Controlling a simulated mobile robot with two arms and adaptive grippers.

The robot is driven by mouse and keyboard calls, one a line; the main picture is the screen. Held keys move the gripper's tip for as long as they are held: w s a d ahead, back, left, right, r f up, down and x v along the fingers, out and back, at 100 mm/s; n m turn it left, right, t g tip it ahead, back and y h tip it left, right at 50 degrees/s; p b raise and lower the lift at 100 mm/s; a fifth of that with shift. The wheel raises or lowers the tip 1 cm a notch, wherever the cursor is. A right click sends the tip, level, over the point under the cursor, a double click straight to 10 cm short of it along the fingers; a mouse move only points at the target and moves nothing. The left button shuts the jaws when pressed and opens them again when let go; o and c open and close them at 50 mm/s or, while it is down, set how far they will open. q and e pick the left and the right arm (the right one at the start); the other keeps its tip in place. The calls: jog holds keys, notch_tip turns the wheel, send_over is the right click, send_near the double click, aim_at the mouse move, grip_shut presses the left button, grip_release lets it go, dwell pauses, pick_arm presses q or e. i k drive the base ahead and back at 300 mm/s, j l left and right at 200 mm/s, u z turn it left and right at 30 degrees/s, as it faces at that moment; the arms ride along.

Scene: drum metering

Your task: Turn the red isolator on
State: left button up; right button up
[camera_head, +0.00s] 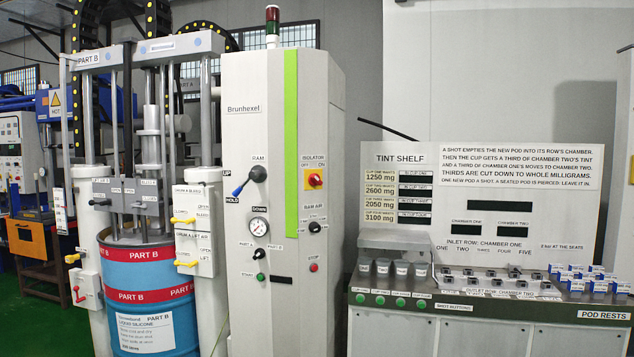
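The red isolator (315,180) is a red rotary handle on a yellow plate, on the front of the tall white Brunhexel cabinet (262,75). OFF and ON labels sit just above it, with OFF on the left and ON on the right. The handle looks tilted, but it is too small to tell which label it points to. Neither of my grippers shows in the head view.
Left of the cabinet stands a drum press with a blue and red drum (150,270) and yellow valve levers (184,220). The cabinet also carries a ram lever (246,181), a gauge (259,227) and a black ram-air knob (314,227).

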aim_at(314, 180)
jog(key=i+j, duration=0.3)
jog(key=i, duration=0.15)
jog(key=i+j, duration=0.25)
jog(key=i, duration=0.15)
jog(key=i+j, duration=0.3)
jog(key=i, duration=0.15)
